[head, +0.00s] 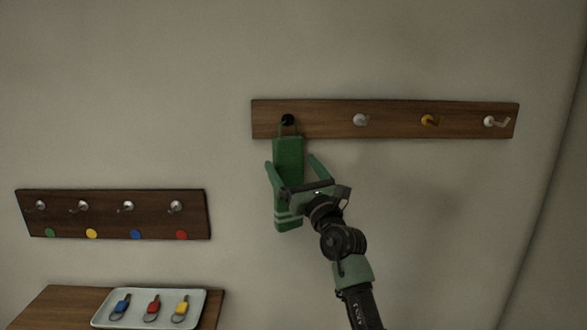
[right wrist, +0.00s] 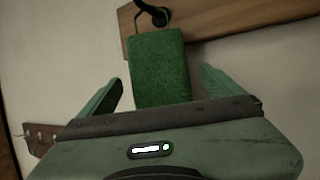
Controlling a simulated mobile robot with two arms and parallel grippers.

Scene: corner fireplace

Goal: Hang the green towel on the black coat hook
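The green towel (head: 288,158) hangs upright below the black coat hook (head: 288,119), at the left end of the upper wooden rack. In the right wrist view the towel (right wrist: 160,66) has a thin loop at its top that reaches the black hook (right wrist: 153,14); the loop appears to be over it. My right gripper (head: 293,163) is in front of the towel with its fingers spread on either side. In the right wrist view my right gripper (right wrist: 160,88) shows gaps between both fingers and the towel. My left gripper is not in view.
The upper rack (head: 390,120) also carries a grey hook (head: 360,119), a yellow hook (head: 429,120) and a white hook (head: 492,121). A lower rack (head: 110,214) with metal hooks and coloured dots is at left. A tray (head: 193,309) with key fobs sits on a wooden table (head: 60,307).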

